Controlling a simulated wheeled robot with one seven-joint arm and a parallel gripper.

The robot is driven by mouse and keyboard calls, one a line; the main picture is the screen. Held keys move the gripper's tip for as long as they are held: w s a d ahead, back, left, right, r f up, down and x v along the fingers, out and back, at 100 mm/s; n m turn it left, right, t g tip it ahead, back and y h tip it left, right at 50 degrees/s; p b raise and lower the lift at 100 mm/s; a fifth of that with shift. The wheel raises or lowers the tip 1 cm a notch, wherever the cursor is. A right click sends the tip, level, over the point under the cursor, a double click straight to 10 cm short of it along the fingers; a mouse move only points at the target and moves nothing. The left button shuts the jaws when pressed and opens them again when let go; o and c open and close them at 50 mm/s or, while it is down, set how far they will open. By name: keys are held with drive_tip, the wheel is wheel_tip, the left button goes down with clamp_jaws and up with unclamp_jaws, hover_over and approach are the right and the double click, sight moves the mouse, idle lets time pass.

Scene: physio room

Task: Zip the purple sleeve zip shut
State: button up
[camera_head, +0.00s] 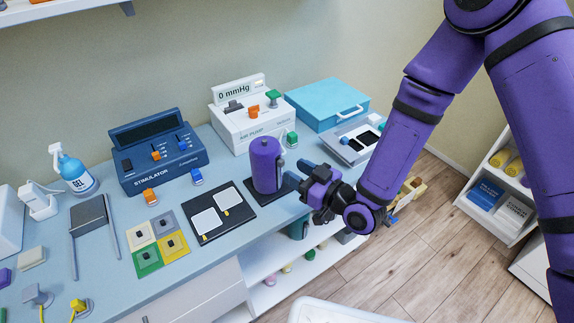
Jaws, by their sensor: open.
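The purple sleeve (265,165) stands upright as a cylinder on a dark mat on the bench. A dark strip with a small grey part, which looks like the zip (281,170), runs down its right side. My gripper (308,189), on my purple arm, is just right of the sleeve, close to its lower part. Its jaws are open and I see nothing between them. I cannot tell whether it touches the sleeve. The lower right of the sleeve and part of the mat are partly hidden by the gripper.
A white pump box (247,131) stands behind the sleeve, with a blue case (326,101) right of it. A blue stimulator (162,158) and a black board with white pads (216,212) are to the left. The bench's front edge is close below my gripper.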

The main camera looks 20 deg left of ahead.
sight(283, 164)
drive_tip(key=shift+x, duration=1.85)
drive_tip(key=shift+c, duration=0.4)
clamp_jaws()
